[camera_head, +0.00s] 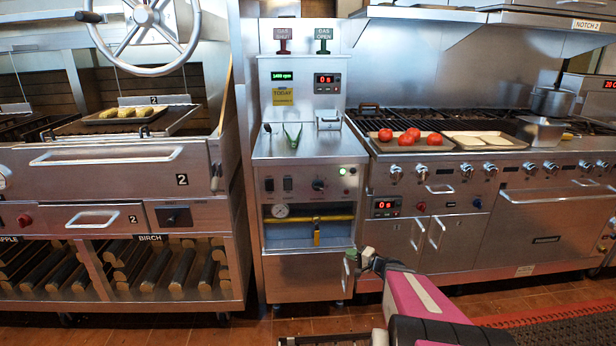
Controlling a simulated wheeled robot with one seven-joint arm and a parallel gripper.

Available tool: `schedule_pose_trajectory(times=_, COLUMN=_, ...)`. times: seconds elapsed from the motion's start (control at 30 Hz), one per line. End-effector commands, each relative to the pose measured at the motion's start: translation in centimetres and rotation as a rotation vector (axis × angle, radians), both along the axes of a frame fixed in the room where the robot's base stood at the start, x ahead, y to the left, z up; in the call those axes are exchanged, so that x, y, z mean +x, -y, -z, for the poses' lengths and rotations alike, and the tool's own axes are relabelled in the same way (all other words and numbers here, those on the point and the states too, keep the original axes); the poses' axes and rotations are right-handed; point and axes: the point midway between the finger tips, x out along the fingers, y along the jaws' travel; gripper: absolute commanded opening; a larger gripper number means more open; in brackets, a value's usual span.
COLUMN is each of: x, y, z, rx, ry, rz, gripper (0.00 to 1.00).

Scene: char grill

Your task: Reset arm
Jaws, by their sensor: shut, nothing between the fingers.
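My pink and black arm reaches up from the bottom right of the head view. My gripper (351,257) is at its far end, small in the picture, in front of the lower right side of the steel control cabinet (310,278). Its fingers are shut with nothing held. I cannot tell whether it touches the cabinet.
A grill (110,160) with a handwheel (145,35) stands left, above a rack of logs (150,270). Green tongs (292,136) lie on the cabinet. Tomatoes (409,136) sit on a tray at the range (540,200). Red-brown floor (190,328) shows in front.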

Motion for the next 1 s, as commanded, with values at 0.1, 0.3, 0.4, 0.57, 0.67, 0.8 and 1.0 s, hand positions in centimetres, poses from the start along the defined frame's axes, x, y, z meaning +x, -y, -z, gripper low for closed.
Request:
schedule_pose_trajectory(times=0.1, x=-1.5, y=-2.5, z=-0.6, rx=-0.082, ry=-0.047, rz=-0.098, gripper=0.00)
schedule_pose_trajectory(times=0.3, x=-5.0, y=-6.5, z=-1.1, rx=-0.295, ry=-0.170, rz=-0.294, gripper=0.00)
schedule_pose_trajectory(times=0.4, x=-7.0, y=-7.8, z=-1.2, rx=-0.429, ry=-0.240, rz=-0.383, gripper=0.00)
schedule_pose_trajectory(times=0.57, x=-10.2, y=-8.6, z=-1.6, rx=-0.666, ry=-0.351, rz=-0.494, gripper=0.00)
schedule_pose_trajectory(times=0.67, x=-11.9, y=-8.3, z=-2.1, rx=-0.825, ry=-0.414, rz=-0.537, gripper=0.00)
schedule_pose_trajectory(times=0.8, x=-13.9, y=-7.3, z=-3.3, rx=-1.048, ry=-0.492, rz=-0.564, gripper=0.00)
schedule_pose_trajectory(times=1.0, x=-15.3, y=-5.6, z=-5.1, rx=-1.287, ry=-0.556, rz=-0.551, gripper=0.00)
